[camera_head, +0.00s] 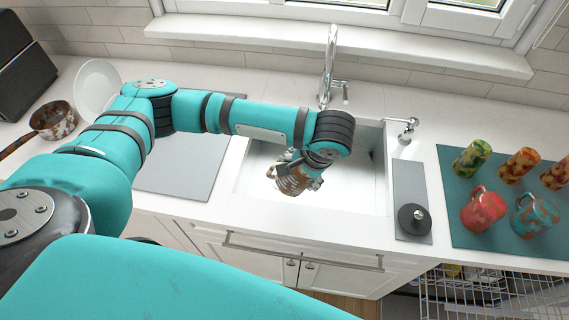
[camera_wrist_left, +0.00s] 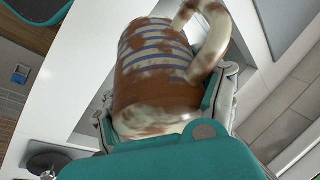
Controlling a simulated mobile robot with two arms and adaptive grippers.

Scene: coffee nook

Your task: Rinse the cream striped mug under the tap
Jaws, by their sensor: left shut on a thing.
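The cream striped mug (camera_head: 291,178) is in my left gripper (camera_head: 312,181), over the white sink basin (camera_head: 348,190). In the left wrist view the mug (camera_wrist_left: 157,70) is cream with blue stripes and large brown stains, and its handle (camera_wrist_left: 212,40) is toward the upper right. The gripper fingers (camera_wrist_left: 165,120) are shut around its body. The mug is tilted. The chrome tap (camera_head: 330,62) stands behind the sink, and the mug is in front of and below it. I see no water running. My right gripper does not show.
A teal mat (camera_head: 480,235) at the right holds several colourful cups and mugs. A soap dispenser (camera_head: 404,130) and a black round item (camera_head: 414,219) stand right of the sink. A grey board (camera_head: 180,185) lies left of it. An open dishwasher rack (camera_head: 490,295) is below right.

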